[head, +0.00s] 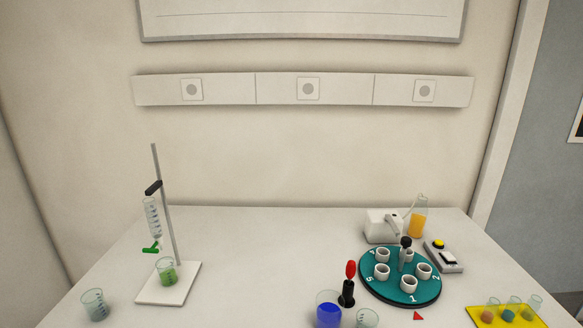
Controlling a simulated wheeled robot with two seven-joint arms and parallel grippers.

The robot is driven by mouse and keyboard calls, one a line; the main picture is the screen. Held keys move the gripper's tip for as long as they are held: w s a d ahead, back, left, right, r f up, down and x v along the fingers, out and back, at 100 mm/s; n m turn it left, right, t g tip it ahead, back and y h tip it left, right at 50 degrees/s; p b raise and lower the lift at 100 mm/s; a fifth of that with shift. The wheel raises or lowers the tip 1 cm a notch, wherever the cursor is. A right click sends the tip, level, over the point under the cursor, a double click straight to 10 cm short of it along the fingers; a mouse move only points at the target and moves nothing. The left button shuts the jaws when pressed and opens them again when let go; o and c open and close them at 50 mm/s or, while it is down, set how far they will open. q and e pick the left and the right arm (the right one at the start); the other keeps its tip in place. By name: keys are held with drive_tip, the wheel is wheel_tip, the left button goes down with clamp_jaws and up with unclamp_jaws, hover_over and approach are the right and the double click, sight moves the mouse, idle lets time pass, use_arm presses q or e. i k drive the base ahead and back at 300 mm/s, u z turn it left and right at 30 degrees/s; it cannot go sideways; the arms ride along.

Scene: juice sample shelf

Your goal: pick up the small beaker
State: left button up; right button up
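Several beakers stand on the table. A small clear beaker (95,304) with nothing bright in it stands at the front left. Another clear beaker (367,319) is at the front edge of the picture, right beside a beaker of blue liquid (328,314); the picture's lower edge cuts both off. A beaker with green liquid (166,274) stands on the white stand base, under the burette. I cannot tell from the view which one is called the small beaker. Neither of my grippers is in view.
A burette stand (168,215) rises at left. A teal numbered carousel (373,291) with white cups, a red-topped black item (348,288), a white device (380,227), an orange-filled flask (417,221), a button box (443,256) and a yellow tray (480,312) are at right. The middle is clear.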

sight(166, 271)
drive_tip(key=u, duration=1.45)
